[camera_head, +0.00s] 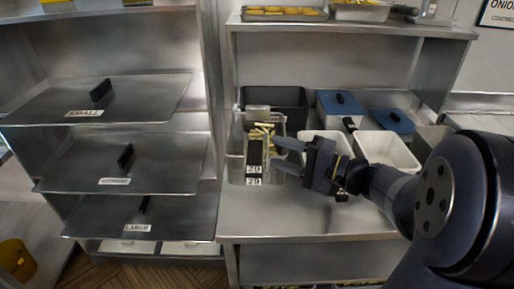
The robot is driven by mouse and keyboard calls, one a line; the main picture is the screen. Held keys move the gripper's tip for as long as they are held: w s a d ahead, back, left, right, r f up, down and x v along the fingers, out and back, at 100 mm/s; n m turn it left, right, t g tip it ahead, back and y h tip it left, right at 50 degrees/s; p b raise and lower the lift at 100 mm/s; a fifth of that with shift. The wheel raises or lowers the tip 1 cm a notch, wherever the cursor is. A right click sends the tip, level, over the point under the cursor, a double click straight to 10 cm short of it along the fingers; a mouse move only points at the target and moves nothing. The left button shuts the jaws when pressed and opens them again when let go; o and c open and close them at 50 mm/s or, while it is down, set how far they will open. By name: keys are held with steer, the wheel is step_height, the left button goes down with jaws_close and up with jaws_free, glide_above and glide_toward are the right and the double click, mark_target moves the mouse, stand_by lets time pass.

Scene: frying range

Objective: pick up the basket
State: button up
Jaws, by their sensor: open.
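The basket (237,144) is a metal one holding pale yellow fry-like sticks, standing on the steel counter left of the white bins. A dark handle piece (255,153) with a label reading 29 is on its front. My gripper (276,156) comes in from the right with its fingers spread, pointing left at the handle piece. Its fingertips are close to the handle on its right side. I cannot tell whether they touch it. The jaws hold nothing that I can see.
A black bin (275,98) stands behind the basket. A blue-lidded container (341,106) and white bins (388,150) are to the right. An upper shelf (350,28) hangs above. Shelves with dark-handled lids (110,97) stand left. The counter front (290,222) is clear.

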mark_target(259, 147)
steer(key=x, duration=0.1)
steer(key=p+x, duration=0.1)
steer(key=x, duration=0.1)
steer(key=s+p+x, duration=0.1)
steer(key=x, duration=0.1)
steer(key=shift+a+r, duration=0.25)
steer(key=shift+r, duration=0.1)
steer(key=shift+w+a, duration=0.25)
steer(key=shift+c, duration=0.6)
jaws_close()
